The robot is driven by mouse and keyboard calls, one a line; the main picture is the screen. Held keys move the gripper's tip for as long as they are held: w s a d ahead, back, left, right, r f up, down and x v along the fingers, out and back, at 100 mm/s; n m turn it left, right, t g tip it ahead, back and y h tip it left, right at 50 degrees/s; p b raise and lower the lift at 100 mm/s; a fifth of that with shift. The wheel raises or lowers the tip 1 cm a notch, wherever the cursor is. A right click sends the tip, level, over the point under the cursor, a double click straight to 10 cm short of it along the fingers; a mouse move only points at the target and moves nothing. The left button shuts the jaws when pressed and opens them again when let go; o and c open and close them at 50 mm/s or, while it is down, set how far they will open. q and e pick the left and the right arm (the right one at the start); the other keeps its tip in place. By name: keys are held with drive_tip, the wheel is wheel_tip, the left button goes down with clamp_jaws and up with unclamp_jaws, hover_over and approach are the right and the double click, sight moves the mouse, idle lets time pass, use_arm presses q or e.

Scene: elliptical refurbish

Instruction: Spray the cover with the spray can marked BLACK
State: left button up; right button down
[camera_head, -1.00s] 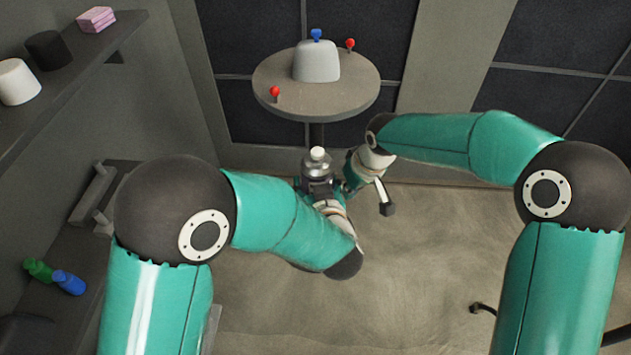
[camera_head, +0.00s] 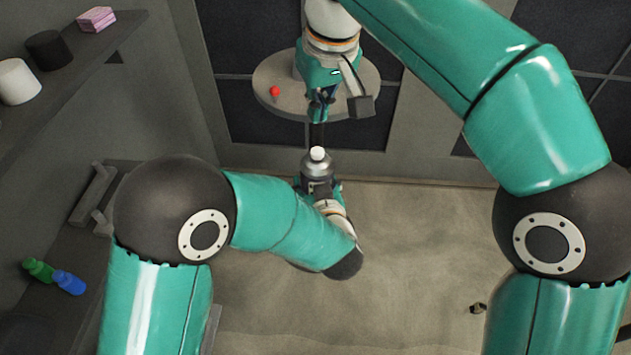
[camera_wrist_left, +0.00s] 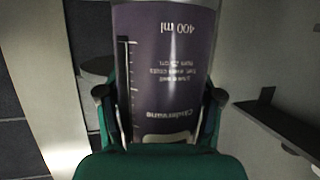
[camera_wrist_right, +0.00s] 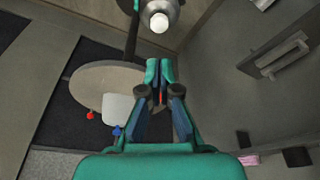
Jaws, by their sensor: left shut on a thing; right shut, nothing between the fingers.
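My left gripper (camera_head: 318,190) is shut around a metallic spray can (camera_head: 317,168) with a white cap or nozzle on top, held upright in front of the round table. In the left wrist view its dark purple label (camera_wrist_left: 165,60) reads "400 ml" upside down; I see no BLACK marking. The can's white top also shows in the right wrist view (camera_wrist_right: 160,22). My right gripper (camera_head: 320,108) is shut and empty, above and just beyond the can. The pale grey cover (camera_wrist_right: 117,108) stands on the table; my right arm hides most of it in the head view.
The round table (camera_head: 275,98) carries red-topped knobs (camera_head: 274,91) and a blue one (camera_wrist_right: 117,130). A shelf at left holds a white roll (camera_head: 18,82), a black one (camera_head: 48,49) and a pink block (camera_head: 96,19). Green (camera_head: 38,270) and blue (camera_head: 69,282) bottles lie lower left.

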sight(317, 150)
drive_tip(key=shift+f, duration=2.65)
drive_tip(key=shift+f, duration=0.25)
drive_tip(key=shift+f, duration=0.5)
drive_tip(key=shift+f, duration=0.1)
drive_tip(key=shift+f, duration=0.4)
use_arm(q)
drive_tip(key=shift+r, duration=0.15)
use_arm(e)
drive_tip(key=shift+r, duration=2.5)
